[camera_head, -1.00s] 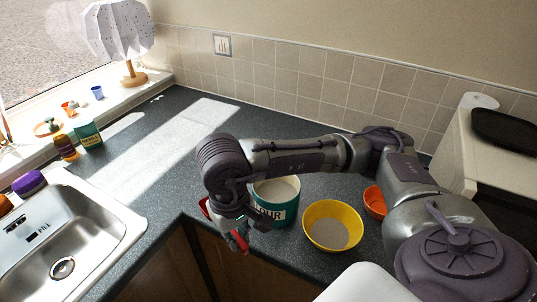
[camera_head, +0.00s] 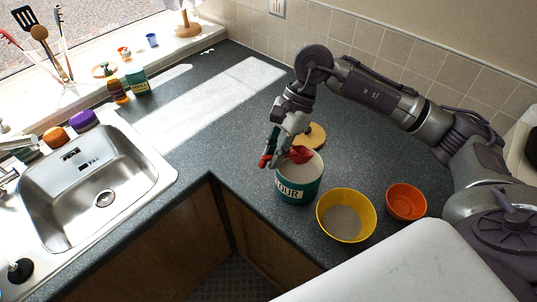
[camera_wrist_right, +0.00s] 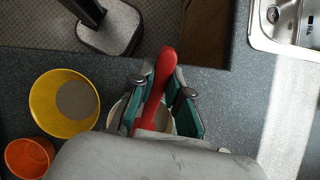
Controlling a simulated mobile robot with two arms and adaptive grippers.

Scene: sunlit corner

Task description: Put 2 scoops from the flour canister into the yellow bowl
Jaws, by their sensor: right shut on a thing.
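The teal flour canister (camera_head: 299,192) stands open on the dark counter, with pale flour inside. The yellow bowl (camera_head: 330,226) stands to its right, with a greyish layer of flour in its bottom. My right gripper (camera_head: 274,153) is shut on the handle of a red scoop (camera_head: 301,154), whose head is at the canister's mouth. Whether the scoop holds flour cannot be told. In the right wrist view the red handle (camera_wrist_right: 160,90) lies between the teal fingers, and the yellow bowl (camera_wrist_right: 40,112) is at left. My left gripper is out of view.
An orange bowl (camera_head: 406,203) stands right of the yellow bowl. A round wooden lid (camera_head: 313,133) lies behind the canister. The sink (camera_head: 150,178) is at left, with bottles and a utensil holder near the window. The counter between sink and canister is clear.

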